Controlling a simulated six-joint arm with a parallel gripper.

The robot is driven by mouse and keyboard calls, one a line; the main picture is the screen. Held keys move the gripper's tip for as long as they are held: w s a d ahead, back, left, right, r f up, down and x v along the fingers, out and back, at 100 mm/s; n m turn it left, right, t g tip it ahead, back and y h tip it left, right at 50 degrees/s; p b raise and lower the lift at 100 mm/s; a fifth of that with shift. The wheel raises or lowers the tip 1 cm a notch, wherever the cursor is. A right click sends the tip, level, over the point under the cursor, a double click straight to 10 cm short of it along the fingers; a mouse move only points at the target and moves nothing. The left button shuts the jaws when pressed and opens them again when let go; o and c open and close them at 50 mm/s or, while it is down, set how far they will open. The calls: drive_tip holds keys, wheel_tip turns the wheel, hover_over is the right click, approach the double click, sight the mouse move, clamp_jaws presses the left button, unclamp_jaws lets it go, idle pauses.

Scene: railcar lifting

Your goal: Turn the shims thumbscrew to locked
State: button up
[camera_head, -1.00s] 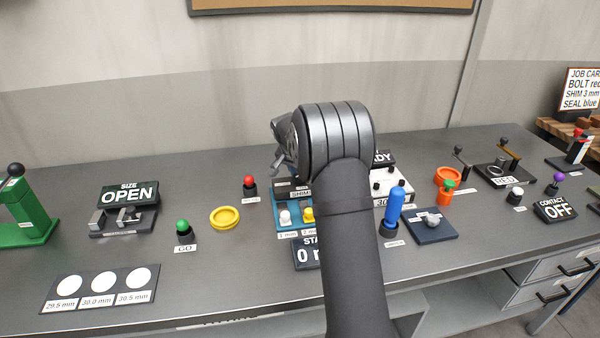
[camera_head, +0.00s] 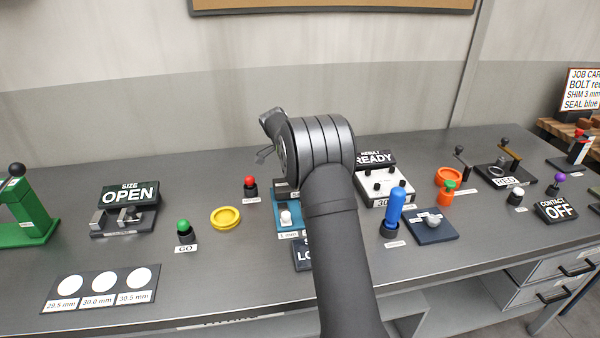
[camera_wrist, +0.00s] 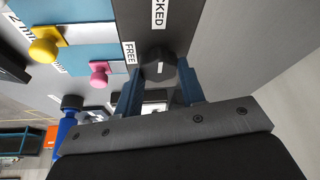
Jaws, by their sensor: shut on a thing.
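The shims thumbscrew is a dark knob (camera_wrist: 154,62) with a white pointer line, in the upper middle of the wrist view. My gripper (camera_wrist: 163,77) is shut on it, a blue-grey finger on each side. A "FREE" label (camera_wrist: 129,53) lies to its left. A label ending in "CKED" (camera_wrist: 160,14) lies above it, and the pointer line runs roughly toward that label. In the head view, my arm hides the knob and fingers. The blue shim panel (camera_head: 289,236) shows partly, and the display below it (camera_head: 303,256) shows the letters "LO", the rest covered.
Yellow (camera_wrist: 44,50) and pink (camera_wrist: 99,72) shim knobs sit close by in the wrist view. A blue handle (camera_head: 395,208) and a white box (camera_head: 384,190) stand right of my arm. A red button (camera_head: 250,185) and yellow dish (camera_head: 225,218) stand left.

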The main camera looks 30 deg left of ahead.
idle(0.4)
drive_tip(key=o, duration=1)
drive_tip(key=v, duration=1.7)
drive_tip(key=shift+a+r, duration=0.1)
drive_tip(key=shift+r, duration=0.15)
drive_tip(key=shift+f, duration=0.1)
drive_tip(key=x, duration=1.7)
drive_tip(key=shift+f, duration=0.2)
drive_tip(key=shift+r, duration=0.15)
